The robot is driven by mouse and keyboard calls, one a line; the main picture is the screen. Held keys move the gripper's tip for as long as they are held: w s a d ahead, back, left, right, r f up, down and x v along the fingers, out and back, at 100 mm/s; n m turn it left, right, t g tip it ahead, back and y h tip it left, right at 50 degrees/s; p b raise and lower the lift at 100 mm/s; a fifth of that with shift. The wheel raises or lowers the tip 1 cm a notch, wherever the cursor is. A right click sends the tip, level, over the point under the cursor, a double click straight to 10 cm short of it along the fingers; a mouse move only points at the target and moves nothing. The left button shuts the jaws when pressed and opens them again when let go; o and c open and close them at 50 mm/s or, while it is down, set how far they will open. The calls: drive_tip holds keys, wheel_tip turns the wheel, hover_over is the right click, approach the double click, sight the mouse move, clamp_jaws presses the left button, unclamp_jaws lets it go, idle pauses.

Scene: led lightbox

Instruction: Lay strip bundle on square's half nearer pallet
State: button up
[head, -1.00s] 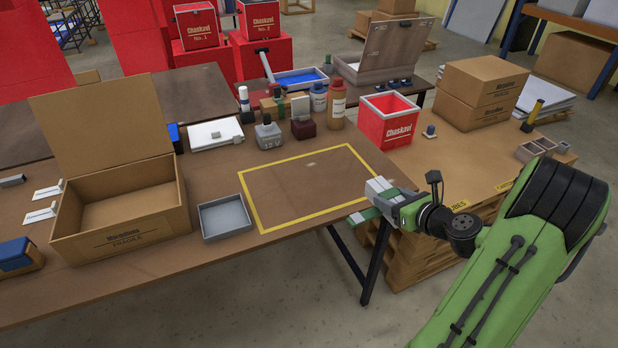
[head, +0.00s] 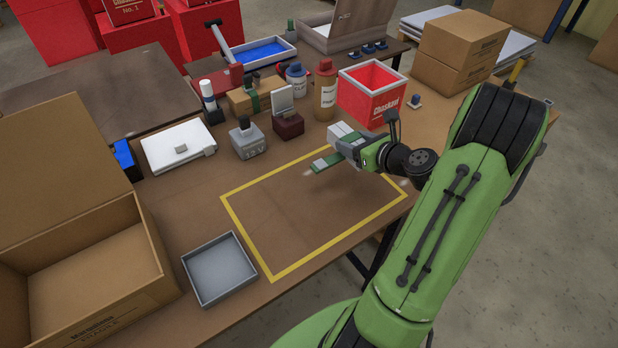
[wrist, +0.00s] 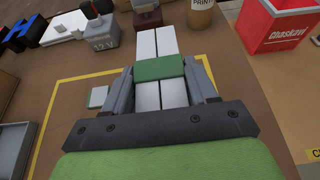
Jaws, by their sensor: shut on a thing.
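The strip bundle, white strips with a green band (wrist: 158,68), is between the fingers of my gripper (wrist: 162,88) in the wrist view. In the head view its pale end (head: 341,131) sticks out past my gripper (head: 352,148). The yellow-outlined square (head: 246,241) is on the brown table. My gripper is above its right, far part.
A red box (head: 372,97) stands beyond my gripper. Bottles, a grey 12 V block (head: 248,141) and a dark red block (head: 288,126) line the square's far side. A grey tray (head: 219,270) and an open carton (head: 95,275) are left. The square's left part is clear.

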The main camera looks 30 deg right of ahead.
drive_tip(key=f+b, duration=0.1)
drive_tip(key=f, duration=0.2)
drive_tip(key=f+b, duration=0.1)
drive_tip(key=f, duration=0.2)
drive_tip(key=f+b, duration=0.1)
drive_tip(key=f, duration=0.2)
drive_tip(key=shift+s+f, duration=0.15)
drive_tip(key=shift+s, duration=0.1)
drive_tip(key=shift+f+b, duration=0.15)
drive_tip(key=shift+b, duration=0.15)
drive_tip(key=o, duration=1.4)
